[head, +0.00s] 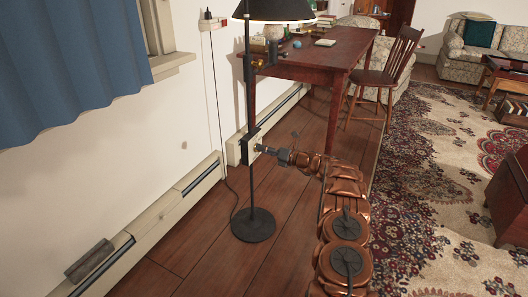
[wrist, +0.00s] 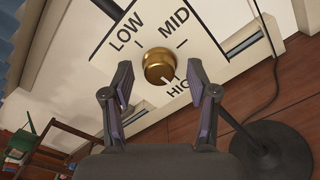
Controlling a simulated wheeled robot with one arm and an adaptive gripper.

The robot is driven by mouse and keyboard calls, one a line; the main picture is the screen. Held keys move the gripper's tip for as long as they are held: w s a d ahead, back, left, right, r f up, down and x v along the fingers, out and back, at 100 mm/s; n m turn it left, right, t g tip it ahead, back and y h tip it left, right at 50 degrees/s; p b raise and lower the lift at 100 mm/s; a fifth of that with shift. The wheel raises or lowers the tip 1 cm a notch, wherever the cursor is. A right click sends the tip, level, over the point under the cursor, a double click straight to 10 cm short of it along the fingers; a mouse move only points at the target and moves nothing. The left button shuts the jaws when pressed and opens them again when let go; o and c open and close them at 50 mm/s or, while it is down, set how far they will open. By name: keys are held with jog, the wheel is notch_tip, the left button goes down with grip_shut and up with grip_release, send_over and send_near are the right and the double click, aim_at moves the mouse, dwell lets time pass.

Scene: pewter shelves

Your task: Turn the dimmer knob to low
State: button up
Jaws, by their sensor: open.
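The brass dimmer knob (wrist: 158,61) sits on a white panel (wrist: 104,59) marked LOW, MID and HIGH in the wrist view. A pale mark at the knob's lower edge points toward HIGH. My gripper (wrist: 160,70) is open, with one fingertip on either side of the knob and visible gaps between them. HIGH is partly covered by the right finger. In the head view, the dimmer box (head: 249,143) is on the floor lamp's pole, and my gripper (head: 265,149) is close in front of it. The knob is too small there to read its setting.
The black floor lamp stands on a round base (head: 253,225) beside the wall. A wooden desk (head: 325,52) and chair (head: 386,78) are behind my arm. A baseboard heater (head: 160,218) runs along the left wall. The wooden floor left of the lamp is clear.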

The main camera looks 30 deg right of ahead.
jog(key=shift+c, duration=0.4)
grip_shut()
